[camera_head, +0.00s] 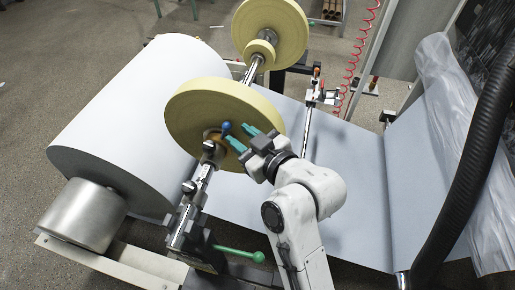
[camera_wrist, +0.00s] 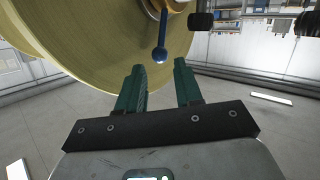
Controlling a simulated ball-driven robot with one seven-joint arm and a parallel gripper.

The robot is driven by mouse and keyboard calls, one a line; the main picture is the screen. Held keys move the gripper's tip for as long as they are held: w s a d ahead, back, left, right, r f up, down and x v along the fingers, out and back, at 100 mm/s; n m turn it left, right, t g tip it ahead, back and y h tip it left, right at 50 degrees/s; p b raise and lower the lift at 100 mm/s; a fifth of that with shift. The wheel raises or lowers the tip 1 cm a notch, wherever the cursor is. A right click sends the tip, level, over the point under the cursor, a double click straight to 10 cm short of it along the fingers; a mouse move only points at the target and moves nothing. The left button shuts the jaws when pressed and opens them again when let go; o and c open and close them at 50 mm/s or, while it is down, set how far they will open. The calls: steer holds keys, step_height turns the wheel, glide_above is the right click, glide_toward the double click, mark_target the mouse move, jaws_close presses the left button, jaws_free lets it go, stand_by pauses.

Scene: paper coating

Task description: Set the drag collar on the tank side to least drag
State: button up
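A blue ball-ended lever (camera_head: 226,126) stands at the hub of the near yellow disc (camera_head: 210,112). In the wrist view the blue lever (camera_wrist: 160,52) hangs down from a metal collar with an orange-brown band (camera_wrist: 170,4), which is cut off by the top edge. My gripper (camera_head: 243,138) is open and empty, its green fingers pointing at the lever. In the wrist view my gripper (camera_wrist: 159,72) has the blue ball just beyond its fingertips, between them in the picture. I cannot see contact. No collar markings are readable, and I cannot tell which side is the tank side.
A large white paper roll (camera_head: 140,115) lies left of the disc. A second yellow disc (camera_head: 270,28) sits farther back on the same shaft. A green-handled lever (camera_head: 238,253) juts out below. A black hose (camera_head: 465,185) and clear plastic sheeting (camera_head: 470,130) are at right.

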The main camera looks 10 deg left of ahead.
steer(key=v, duration=0.6)
steer(key=shift+s+d+b, duration=0.2)
steer(key=shift+b, duration=0.25)
steer(key=s+d+f+m+g+h, duration=0.1)
steer(key=s+d+f+m+h, duration=0.25)
steer(key=d+f, duration=0.5)
steer(key=s+d+f+m+g+h, duration=0.1)
steer(key=s+d+f+m+h, duration=0.2)
steer(key=d+f, duration=0.55)
steer(key=s+d+f+m+g+h, duration=0.3)
steer(key=s+d, duration=0.6)
steer(key=s+d+f+m+g+h, duration=0.3)
steer(key=s+d, duration=0.6)
steer(key=s, duration=0.1)
steer(key=shift+f+m, duration=0.35)
steer(key=shift+w, duration=0.1)
